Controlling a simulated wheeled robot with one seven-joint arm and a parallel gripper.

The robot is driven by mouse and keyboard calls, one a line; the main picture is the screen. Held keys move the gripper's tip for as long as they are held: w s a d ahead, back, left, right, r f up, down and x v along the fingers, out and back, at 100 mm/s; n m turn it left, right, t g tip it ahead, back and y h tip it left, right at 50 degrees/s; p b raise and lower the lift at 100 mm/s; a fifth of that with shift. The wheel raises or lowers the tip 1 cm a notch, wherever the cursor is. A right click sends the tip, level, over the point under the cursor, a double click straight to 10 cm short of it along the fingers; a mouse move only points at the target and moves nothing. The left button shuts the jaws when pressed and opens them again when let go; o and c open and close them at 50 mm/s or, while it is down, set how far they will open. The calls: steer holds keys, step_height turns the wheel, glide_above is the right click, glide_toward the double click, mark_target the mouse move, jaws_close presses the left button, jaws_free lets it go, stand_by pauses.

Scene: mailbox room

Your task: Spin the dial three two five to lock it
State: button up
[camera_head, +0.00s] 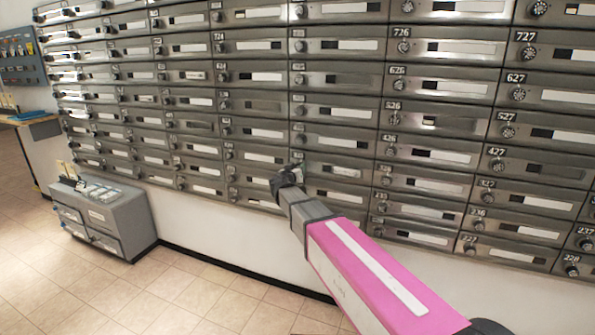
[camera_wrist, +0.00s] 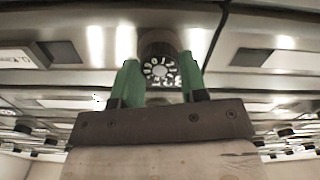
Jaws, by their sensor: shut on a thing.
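In the wrist view a round black dial with white digits (camera_wrist: 160,68) sits between the two green fingers of my gripper (camera_wrist: 161,72). The fingers press on its left and right sides, and its face shows between them. The digit at the dial's mark is too small and blurred to read. In the head view my gripper (camera_head: 287,180) reaches the mailbox wall near the lower middle. It hides the dial and the number label of that box there. The box door (camera_head: 337,171) to the right of the gripper is flush with its neighbours.
Rows of metal mailboxes with similar dials, such as the one on box 426 (camera_head: 390,152), surround the gripper closely. A grey cabinet (camera_head: 105,222) with small items on top stands on the floor at left. The tiled floor (camera_head: 190,293) in front is clear.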

steer(key=shift+f+m, duration=0.1)
steer(key=shift+m, duration=1.8)
steer(key=o, duration=0.9)
steer(key=v, duration=1)
steer(key=shift+s+a, duration=0.1)
steer(key=shift+s, duration=0.25)
